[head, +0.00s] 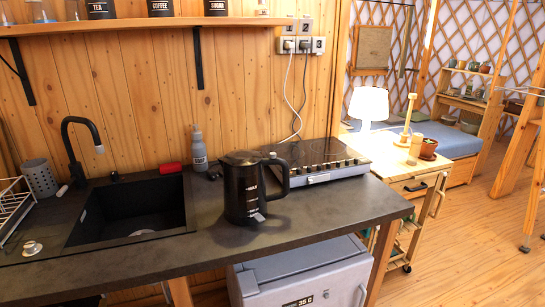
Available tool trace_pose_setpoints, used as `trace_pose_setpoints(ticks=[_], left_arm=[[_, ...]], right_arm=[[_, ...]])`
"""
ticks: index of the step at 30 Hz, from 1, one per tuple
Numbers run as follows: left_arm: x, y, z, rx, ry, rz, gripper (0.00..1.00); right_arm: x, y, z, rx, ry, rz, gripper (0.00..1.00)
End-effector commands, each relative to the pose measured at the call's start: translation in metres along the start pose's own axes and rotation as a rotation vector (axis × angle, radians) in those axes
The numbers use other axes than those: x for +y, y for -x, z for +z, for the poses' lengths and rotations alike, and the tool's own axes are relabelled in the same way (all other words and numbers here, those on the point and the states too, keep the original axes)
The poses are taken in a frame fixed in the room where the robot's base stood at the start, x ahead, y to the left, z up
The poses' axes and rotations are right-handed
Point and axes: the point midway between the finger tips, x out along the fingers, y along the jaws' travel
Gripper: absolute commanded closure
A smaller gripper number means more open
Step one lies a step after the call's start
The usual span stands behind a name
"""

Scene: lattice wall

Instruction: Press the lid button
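A black electric kettle (240,196) with light lettering stands upright on the dark countertop (330,208), right of the sink. Its handle points right. Its lid looks shut, but the lid button is too small to make out. Neither my left nor my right gripper shows in the head view.
A black sink (130,208) with a black tap (78,150) is left of the kettle. A grey bottle (199,150) and a red sponge-like item (170,168) stand behind. A hob (318,160) is at the right rear. A shelf (130,27) overhangs the counter. The counter's front right is clear.

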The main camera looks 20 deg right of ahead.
Motion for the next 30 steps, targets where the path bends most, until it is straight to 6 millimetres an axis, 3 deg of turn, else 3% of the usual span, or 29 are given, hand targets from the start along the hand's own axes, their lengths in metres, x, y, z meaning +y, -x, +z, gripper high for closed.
trace_pose_setpoints(ticks=[1, 5, 30], left_arm=[[0.0000, 0.0000, 0.0000, 0.000, 0.000, 0.000, 0.64], [0.0000, 0.0000, -0.0001, 0.000, 0.000, 0.000, 0.64], [0.0000, 0.0000, -0.0001, 0.000, 0.000, 0.000, 0.64]], right_arm=[[0.0000, 0.0000, -0.0001, 0.000, 0.000, 0.000, 0.83], [0.0000, 0.0000, -0.0001, 0.000, 0.000, 0.000, 1.00], [-0.0001, 0.0000, -0.0001, 0.000, 0.000, 0.000, 1.00]])
